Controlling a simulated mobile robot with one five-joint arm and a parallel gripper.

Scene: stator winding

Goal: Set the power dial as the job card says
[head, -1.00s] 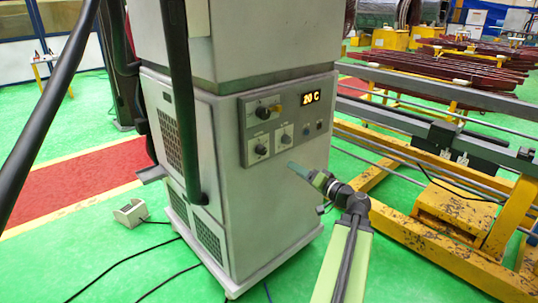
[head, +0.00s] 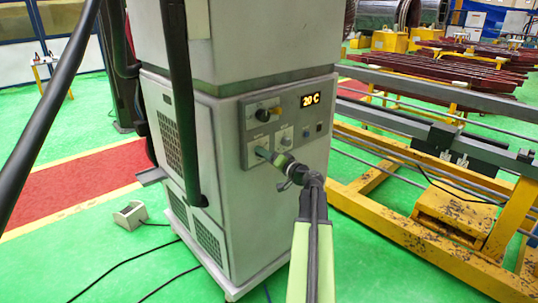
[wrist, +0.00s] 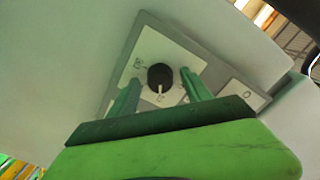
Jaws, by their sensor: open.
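A dial (wrist: 160,77), a black round knob with a white pointer line, sits on a pale plate of the control panel (head: 246,128) on the grey cabinet. In the wrist view its pointer aims downward in the picture; the marks around it are too small to read. My gripper (wrist: 160,80) is open, with one green finger on each side of the knob, apparently not closed on it. In the head view my gripper (head: 264,154) is at the panel's lower left plate and hides most of that dial. I cannot see a readable job card.
The panel also holds a lit display (head: 311,100) reading 20 C, an upper knob with a yellow part (head: 264,114), a smaller dial (head: 285,133) and a blue button (head: 306,132). A yellow frame (head: 400,215) with rails stands to the right.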

